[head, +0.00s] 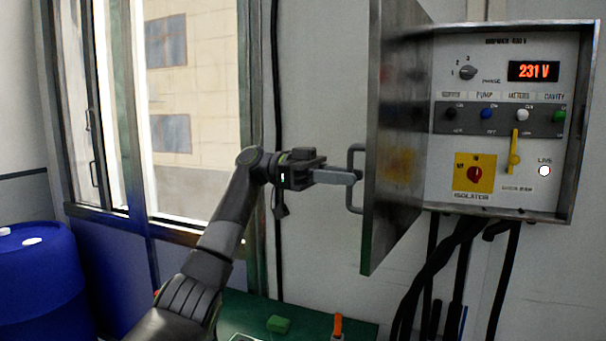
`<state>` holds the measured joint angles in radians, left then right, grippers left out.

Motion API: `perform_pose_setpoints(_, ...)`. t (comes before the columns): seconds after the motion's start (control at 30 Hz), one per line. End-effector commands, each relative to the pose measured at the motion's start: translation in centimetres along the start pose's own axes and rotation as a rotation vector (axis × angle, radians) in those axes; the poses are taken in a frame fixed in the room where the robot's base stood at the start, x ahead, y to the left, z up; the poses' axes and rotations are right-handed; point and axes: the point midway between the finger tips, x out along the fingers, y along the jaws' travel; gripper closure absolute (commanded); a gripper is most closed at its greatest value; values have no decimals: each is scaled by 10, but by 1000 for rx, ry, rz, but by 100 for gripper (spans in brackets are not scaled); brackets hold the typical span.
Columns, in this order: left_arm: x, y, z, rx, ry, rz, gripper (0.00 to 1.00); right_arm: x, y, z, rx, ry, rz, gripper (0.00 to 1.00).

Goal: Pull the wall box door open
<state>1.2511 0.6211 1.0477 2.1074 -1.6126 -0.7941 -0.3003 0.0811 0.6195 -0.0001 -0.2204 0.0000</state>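The wall box door (398,125) stands swung wide open, seen almost edge-on, to the left of the wall box (572,140). Its metal D-shaped handle (354,153) sticks out to the left from the door's outer face. My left gripper (350,177) reaches in from the left with its fingers at the middle of the handle. They cover part of the grip bar and appear shut on it; the far finger is hidden. My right gripper is not in view.
Inside the box are a red 231 V display (533,71), a row of switches, a yellow lever (514,155) and a red isolator knob (475,174). Black cables hang below. A green-topped table (310,323) stands low in front, a blue barrel (40,280) at left.

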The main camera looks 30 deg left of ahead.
Motion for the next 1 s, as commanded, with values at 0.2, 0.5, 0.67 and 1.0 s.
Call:
perform_pose_setpoints(0.2, -45, 0, 2, 0, 2, -5, 74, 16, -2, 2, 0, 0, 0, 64)
perform_pose_setpoints(0.5, -93, 0, 0, -1, 3, -3, 74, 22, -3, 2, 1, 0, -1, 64)
perform_pose_setpoints(0.67, -112, 0, -2, -1, 1, -3, 74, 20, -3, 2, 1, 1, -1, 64)
perform_pose_setpoints(1.0, -138, 0, -6, -2, 1, -1, 74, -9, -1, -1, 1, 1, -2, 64)
